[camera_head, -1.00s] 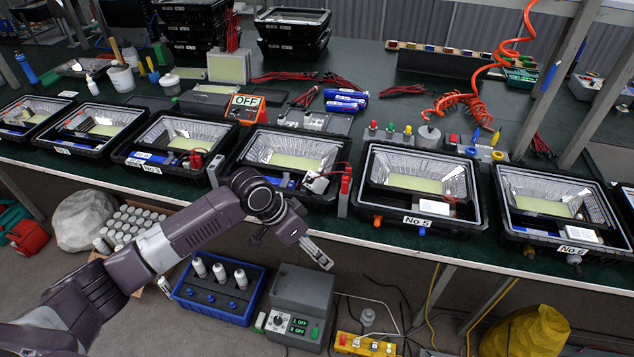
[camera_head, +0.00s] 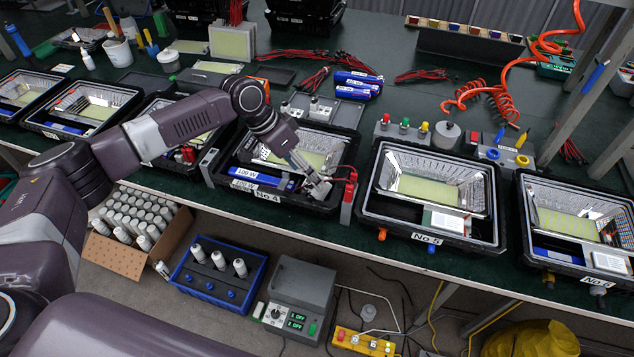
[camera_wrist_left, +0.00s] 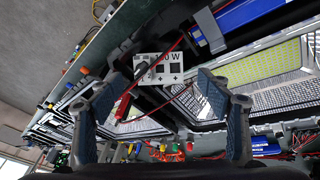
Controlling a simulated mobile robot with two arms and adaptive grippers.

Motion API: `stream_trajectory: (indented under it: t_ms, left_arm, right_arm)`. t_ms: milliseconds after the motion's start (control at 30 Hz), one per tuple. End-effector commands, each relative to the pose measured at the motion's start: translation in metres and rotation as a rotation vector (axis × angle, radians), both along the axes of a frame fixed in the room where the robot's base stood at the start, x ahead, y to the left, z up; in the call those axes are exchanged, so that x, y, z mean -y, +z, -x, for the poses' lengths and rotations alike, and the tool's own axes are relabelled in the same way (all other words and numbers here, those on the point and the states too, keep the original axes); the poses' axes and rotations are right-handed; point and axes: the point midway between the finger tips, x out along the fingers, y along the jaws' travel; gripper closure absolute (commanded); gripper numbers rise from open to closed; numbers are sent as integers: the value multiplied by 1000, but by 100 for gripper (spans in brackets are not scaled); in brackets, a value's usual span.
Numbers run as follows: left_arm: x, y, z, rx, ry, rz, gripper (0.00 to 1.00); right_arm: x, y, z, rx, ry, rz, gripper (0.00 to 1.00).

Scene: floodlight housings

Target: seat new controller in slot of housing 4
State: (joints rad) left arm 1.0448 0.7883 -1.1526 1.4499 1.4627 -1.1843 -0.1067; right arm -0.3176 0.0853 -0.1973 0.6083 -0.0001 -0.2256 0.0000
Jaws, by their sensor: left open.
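Housing No 4 (camera_head: 290,208) is a black open case on the bench with a silver reflector and a yellowish panel. My left gripper (camera_head: 312,180) is over its front right part, pointing down. In the left wrist view the gripper (camera_wrist_left: 166,90) is open. A white-faced block marked 100 W (camera_wrist_left: 160,68), perhaps the controller, shows between and beyond the fingers. A red wire crosses in front of it. In the head view the gripper partly hides this white block. A blue unit (camera_head: 265,180) lies along the housing's front compartment. I cannot tell whether the fingers touch anything.
Housing No 5 (camera_head: 428,238) stands just to the right, with No 6 beyond. A red and grey clip (camera_head: 348,198) stands at the right rim of housing 4. A blue crate (camera_head: 218,285) with white bottles and a grey control box (camera_head: 298,296) sit below the bench.

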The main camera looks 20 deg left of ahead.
Motion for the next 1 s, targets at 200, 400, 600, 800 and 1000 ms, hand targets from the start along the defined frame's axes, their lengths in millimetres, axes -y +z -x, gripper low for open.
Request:
stream_trajectory:
  t_ms: [200,400,600,800,1000]
  left_arm:
    - [12,-26,-4,-2,0,-1,29]
    - [13,-29,-4,1,0,-1,29]
    - [13,-29,-4,1,0,-1,43]
    - [13,-29,-4,1,0,-1,65]
    - [13,-28,-5,1,1,0,80]
  right_arm:
    - [-2,10,-22,33,0,-4,32]
    - [-6,11,-37,55,1,-10,32]
    - [-12,10,-29,44,1,-16,32]
    - [-12,9,-18,27,1,-15,32]
    - [-11,9,-18,27,2,-14,32]
